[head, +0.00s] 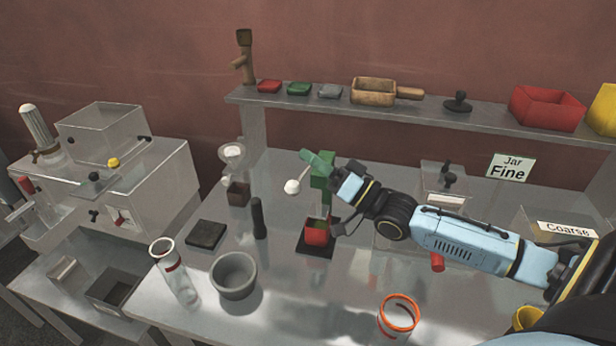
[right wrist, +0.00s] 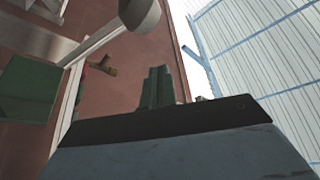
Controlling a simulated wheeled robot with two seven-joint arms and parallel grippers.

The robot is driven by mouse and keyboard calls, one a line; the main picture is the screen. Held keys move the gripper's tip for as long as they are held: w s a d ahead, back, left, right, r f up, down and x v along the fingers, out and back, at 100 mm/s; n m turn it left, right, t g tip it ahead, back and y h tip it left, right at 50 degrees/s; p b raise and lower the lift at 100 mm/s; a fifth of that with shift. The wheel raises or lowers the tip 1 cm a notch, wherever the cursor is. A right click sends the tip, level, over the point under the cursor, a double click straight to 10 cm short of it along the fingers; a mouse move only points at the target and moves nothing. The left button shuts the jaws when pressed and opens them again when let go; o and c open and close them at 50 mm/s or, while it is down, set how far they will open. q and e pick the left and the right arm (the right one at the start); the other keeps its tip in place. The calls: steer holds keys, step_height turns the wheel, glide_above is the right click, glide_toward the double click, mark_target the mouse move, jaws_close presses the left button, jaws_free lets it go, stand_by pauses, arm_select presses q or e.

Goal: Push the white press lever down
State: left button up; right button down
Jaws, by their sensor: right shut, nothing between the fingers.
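The green press (head: 321,196) stands near the middle of the table. Its white lever ends in a pale round knob (head: 292,187) that sticks out to the left. In the right wrist view the lever (right wrist: 95,40) runs up from the green press head (right wrist: 28,88) to the knob (right wrist: 140,10). My right gripper (head: 309,156) has green fingers, shut and empty, above the press and a little above and right of the knob in the picture. The fingers (right wrist: 157,72) appear apart from the knob. A red cup (head: 316,232) stands on the press base. My left gripper is not in view.
A black cylinder (head: 258,218), grey bowl (head: 234,276), and glass tube (head: 176,275) stand left of the press. An orange-rimmed jar (head: 398,316) is at the front. A shelf (head: 430,112) with red, green and grey items runs behind.

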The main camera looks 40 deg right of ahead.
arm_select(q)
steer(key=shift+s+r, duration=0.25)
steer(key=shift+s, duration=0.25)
arm_select(e)
steer(key=a+f, duration=0.1)
steer(key=s+a+f, duration=0.1)
steer(key=f, duration=0.1)
steer(key=shift+f, duration=0.15)
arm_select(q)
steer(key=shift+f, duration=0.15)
arm_select(e)
steer(key=shift+f, duration=0.15)
